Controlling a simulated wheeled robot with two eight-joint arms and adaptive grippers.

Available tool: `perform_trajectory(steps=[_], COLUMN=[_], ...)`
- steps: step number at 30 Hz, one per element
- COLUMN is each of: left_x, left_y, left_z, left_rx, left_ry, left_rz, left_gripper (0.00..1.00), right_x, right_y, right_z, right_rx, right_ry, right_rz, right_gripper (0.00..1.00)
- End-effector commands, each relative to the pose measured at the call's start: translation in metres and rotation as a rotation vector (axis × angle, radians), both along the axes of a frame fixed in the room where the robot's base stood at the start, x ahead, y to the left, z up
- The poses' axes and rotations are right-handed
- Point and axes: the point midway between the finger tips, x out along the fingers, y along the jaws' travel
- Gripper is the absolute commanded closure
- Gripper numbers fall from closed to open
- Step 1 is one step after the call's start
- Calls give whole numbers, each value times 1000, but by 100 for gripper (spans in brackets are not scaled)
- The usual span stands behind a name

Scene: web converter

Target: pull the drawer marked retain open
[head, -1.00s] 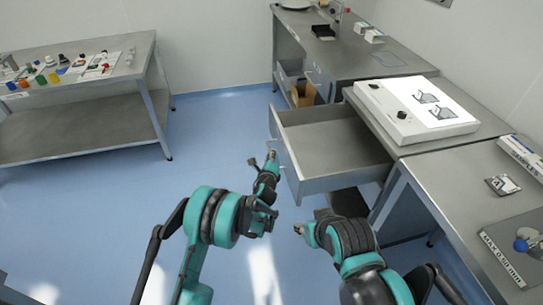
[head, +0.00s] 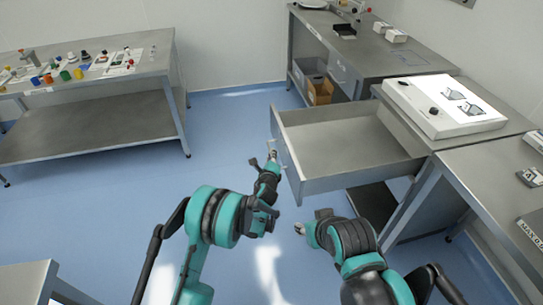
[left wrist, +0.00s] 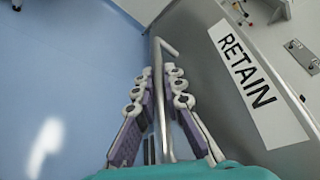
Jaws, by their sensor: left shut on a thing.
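The drawer marked RETAIN (head: 345,145) stands far out from under the bench, and its grey inside is empty. Its front carries a white RETAIN label (left wrist: 247,70) in the left wrist view. My left gripper (head: 271,154) is at the drawer's front face. In the left wrist view the left gripper (left wrist: 160,105) is shut on the metal bar handle (left wrist: 157,72), which runs between its two padded fingers. My right gripper (head: 302,228) is below the drawer's near corner in the head view, apart from it. Its finger opening is too small to tell.
A light box (head: 440,105) lies on the bench above the drawer. A side bench (head: 490,185) stands at right, and a table with small coloured items (head: 90,85) at left. A grey table corner (head: 28,280) shows at bottom left. The blue floor (head: 230,130) between is clear.

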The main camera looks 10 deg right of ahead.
Motion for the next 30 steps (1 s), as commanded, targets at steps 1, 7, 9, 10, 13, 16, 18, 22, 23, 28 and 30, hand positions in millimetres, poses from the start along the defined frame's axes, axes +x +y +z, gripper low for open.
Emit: perform_trajectory(steps=[1,7,9,10,13,16,18,22,23,28,30], left_x=[0,0,0,0,0,-2,-8,-29,-35,-72,-84], left_y=[0,0,0,0,0,1,2,8,10,20,24], left_z=[-1,0,0,0,0,0,2,7,8,16,19], left_rx=[0,0,0,0,0,0,0,2,1,1,1], left_ry=[1,0,0,0,0,0,0,-1,0,0,0], left_rz=[1,0,0,0,0,0,0,0,-1,-2,-2], left_gripper=[100,69,69,69,69,69,69,69,69,69,69], right_x=[0,0,0,0,0,0,0,0,0,0,0], right_y=[0,0,0,0,0,0,0,0,0,0,0], right_z=[0,0,0,0,0,0,0,0,0,0,0], right_rx=[0,0,0,0,0,0,0,0,0,0,0], right_ry=[0,0,0,0,0,0,0,0,0,0,0], right_rz=[0,0,0,0,0,0,0,0,0,0,0], right_gripper=[60,60,60,60,60,60,60,60,60,60,60])
